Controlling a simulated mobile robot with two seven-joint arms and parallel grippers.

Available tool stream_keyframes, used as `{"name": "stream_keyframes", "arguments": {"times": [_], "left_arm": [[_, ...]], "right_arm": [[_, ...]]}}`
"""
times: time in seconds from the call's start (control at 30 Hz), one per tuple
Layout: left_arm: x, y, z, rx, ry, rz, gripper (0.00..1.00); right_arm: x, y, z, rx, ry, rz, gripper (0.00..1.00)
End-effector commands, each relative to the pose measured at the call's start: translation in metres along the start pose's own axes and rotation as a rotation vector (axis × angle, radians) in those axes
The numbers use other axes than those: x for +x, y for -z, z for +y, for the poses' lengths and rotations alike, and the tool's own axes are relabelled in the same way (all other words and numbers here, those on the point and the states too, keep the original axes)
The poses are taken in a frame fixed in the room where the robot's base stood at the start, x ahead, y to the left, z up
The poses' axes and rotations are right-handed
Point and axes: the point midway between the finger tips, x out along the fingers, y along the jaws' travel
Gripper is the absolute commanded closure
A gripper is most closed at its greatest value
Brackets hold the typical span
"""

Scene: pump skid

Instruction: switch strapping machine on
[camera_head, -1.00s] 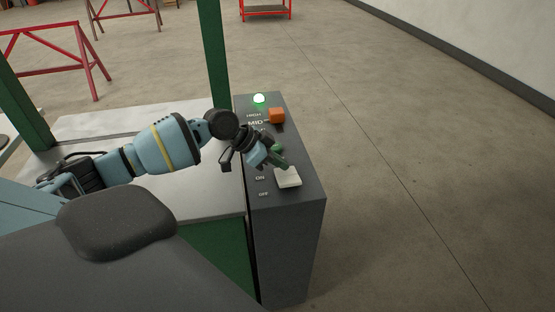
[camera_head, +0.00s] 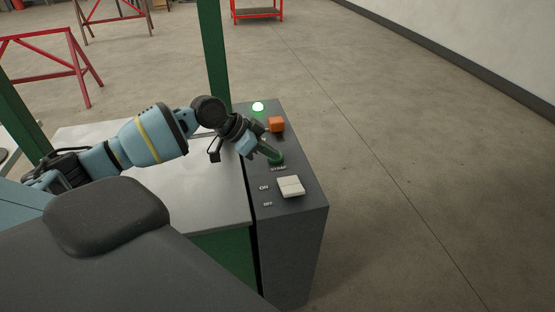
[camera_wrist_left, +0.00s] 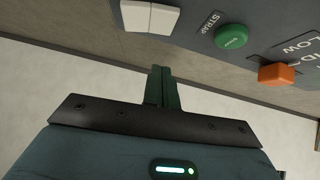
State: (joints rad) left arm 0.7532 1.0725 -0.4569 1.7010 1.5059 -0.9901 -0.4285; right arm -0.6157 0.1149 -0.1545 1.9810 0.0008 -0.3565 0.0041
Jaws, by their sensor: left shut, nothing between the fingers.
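The strapping machine's control panel (camera_head: 294,221) is a dark grey box top on the right of the machine. A white two-part rocker switch (camera_head: 291,187) sits at its near end beside the ON and OFF labels. It also shows at the top of the left wrist view (camera_wrist_left: 150,17). My left gripper (camera_head: 271,152) is shut and empty, its fingers angled down beyond the rocker, by the green STRAP button (camera_head: 277,160). In the left wrist view the shut fingers (camera_wrist_left: 163,86) appear clear of the rocker and the button (camera_wrist_left: 231,36). My right gripper is out of view.
An orange knob (camera_head: 277,124) and a lit green lamp (camera_head: 258,106) sit farther along the panel. A green post (camera_head: 214,55) rises beside the pale machine table (camera_head: 205,207). The floor to the right is clear. Red trestles (camera_head: 45,60) stand at the back left.

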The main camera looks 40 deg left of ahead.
Motion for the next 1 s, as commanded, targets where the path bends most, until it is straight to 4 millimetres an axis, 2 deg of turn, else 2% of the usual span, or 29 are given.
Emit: {"name": "stream_keyframes", "arguments": {"times": [0.13, 0.33, 0.5, 1.0], "left_arm": [[-0.028, -0.002, -0.003, 0.001, 0.002, -0.004, 1.0], [-0.051, -0.002, -0.004, 0.001, 0.001, -0.002, 1.0], [-0.058, 0.0, -0.004, 0.002, 0.0, 0.0, 1.0], [-0.058, 0.0, -0.004, 0.002, 0.0, 0.0, 1.0]], "right_arm": [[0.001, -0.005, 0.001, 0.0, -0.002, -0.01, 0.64], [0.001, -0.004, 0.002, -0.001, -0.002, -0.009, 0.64], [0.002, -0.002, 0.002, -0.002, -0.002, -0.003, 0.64], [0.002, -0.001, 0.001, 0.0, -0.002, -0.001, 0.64]]}}
